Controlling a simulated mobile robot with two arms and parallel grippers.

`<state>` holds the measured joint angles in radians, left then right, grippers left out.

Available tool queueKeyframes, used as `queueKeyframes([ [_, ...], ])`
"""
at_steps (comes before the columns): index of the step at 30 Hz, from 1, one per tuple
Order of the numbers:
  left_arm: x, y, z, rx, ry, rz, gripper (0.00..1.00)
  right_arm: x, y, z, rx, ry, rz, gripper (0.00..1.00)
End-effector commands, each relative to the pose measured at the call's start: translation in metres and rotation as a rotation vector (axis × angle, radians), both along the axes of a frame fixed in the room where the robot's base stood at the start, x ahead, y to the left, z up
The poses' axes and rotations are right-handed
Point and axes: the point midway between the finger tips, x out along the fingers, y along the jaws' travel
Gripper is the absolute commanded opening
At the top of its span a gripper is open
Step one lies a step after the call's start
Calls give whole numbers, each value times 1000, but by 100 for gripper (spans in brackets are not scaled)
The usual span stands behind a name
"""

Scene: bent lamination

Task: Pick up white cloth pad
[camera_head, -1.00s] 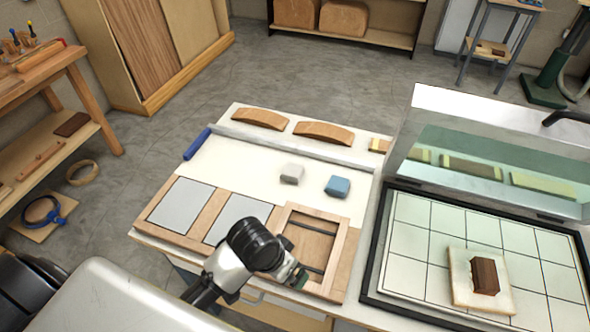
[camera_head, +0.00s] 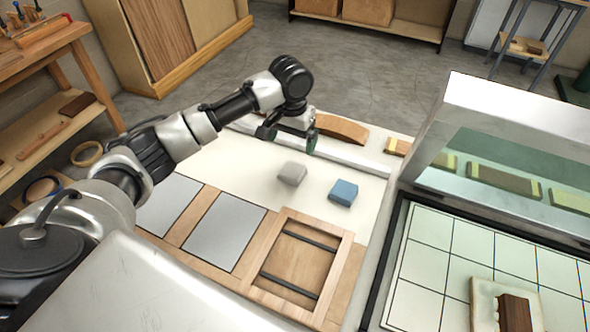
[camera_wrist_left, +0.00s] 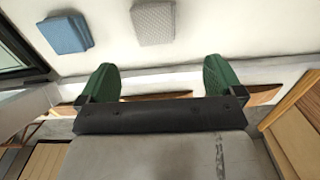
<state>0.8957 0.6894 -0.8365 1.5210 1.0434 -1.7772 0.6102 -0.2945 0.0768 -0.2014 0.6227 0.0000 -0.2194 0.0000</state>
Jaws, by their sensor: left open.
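The white cloth pad (camera_head: 292,173) looks pale grey-white and lies flat on the cream tabletop (camera_head: 245,170), left of a blue pad (camera_head: 343,192). In the left wrist view the white cloth pad (camera_wrist_left: 153,22) is at the top centre, beyond the fingers, and the blue pad (camera_wrist_left: 66,33) is to its left. My left gripper (camera_head: 290,138) is above the back of the table, behind the white pad and apart from it. Its green-padded fingers (camera_wrist_left: 160,76) are spread wide with nothing between them. My right gripper is not in view.
A long pale metal bar (camera_head: 345,156) runs along the back of the table, with a curved wooden piece (camera_head: 341,129) behind it. A framed wooden panel (camera_head: 300,262) lies in front. The open-lidded press (camera_head: 510,135) stands at the right. The tabletop around the pads is clear.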

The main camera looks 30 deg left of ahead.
Motion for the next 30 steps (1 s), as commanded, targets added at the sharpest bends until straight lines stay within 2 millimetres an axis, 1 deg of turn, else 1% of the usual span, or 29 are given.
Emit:
queueKeyframes([
  [3,-1,0,-21,0,5,-1,96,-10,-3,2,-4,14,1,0],
  [6,-1,-1,-35,0,3,-2,96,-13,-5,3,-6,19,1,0],
  [14,-2,-3,-56,1,3,-3,96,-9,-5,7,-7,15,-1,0],
  [18,-3,-7,-77,0,3,-3,96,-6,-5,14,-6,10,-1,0],
  [21,-3,-7,-91,1,1,-3,96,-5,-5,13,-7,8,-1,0],
  [24,-2,-6,-97,1,-1,-3,96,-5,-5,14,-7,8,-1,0],
  [30,-2,-6,-98,0,-2,-4,96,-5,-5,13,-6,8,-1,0],
])
